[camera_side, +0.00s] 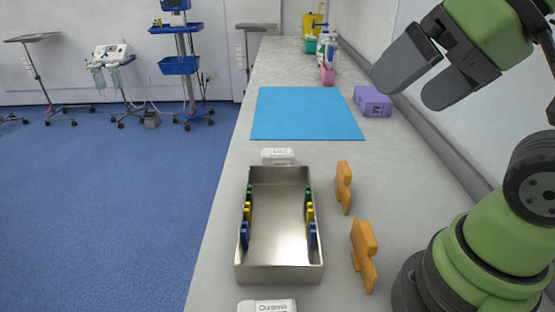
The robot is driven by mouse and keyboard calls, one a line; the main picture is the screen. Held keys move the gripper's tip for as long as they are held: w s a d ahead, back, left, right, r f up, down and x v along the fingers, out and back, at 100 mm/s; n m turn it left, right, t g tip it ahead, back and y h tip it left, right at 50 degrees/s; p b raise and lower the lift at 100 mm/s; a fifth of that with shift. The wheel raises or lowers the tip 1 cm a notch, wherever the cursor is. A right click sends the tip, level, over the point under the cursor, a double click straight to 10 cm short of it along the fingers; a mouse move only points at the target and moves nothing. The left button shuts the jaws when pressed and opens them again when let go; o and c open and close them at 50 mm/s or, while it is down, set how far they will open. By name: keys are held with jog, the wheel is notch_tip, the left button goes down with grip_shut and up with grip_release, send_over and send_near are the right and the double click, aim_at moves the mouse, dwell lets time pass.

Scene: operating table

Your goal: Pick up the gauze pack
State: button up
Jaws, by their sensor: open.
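Two small white packs are in view, and either may be the gauze pack. One white pack (277,157) lies just beyond the far end of the metal tray. The other white pack (267,306) is at the near end of the tray, cut off by the bottom edge of the picture, with dark lettering on top. My gripper (413,94) is at the upper right, raised above the counter. Its two grey fingers are apart with nothing between them. It is away from both packs.
The metal tray (279,274) holds green, yellow and blue pieces along its sides. Two orange holders (343,186) (363,254) stand right of it. A blue mat (306,113) lies bare beyond. A purple box (373,101) and several bottles (328,60) stand farther back by the wall.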

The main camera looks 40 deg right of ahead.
jog(key=w+d+m+g+h, duration=0.2)
jog(key=w+d, duration=0.1)
jog(key=w, duration=0.8)
jog(key=m+g+h, duration=0.2)
send_over(278, 153)
jog(key=s+a, duration=0.3)
jog(key=s, duration=0.2)
notch_tip(278, 153, down, 14)
jog(key=shift+m+h, duration=0.3)
jog(key=shift+h, duration=0.3)
jog(key=x, duration=0.7)
jog(key=a+x, duration=0.1)
jog(key=x, duration=0.3)
jog(key=shift+w+f, duration=0.35)
jog(key=shift+w, duration=0.15)
jog(key=shift+x, duration=3.15)
jog(key=shift+a, duration=0.15)
jog(key=c, duration=0.6)
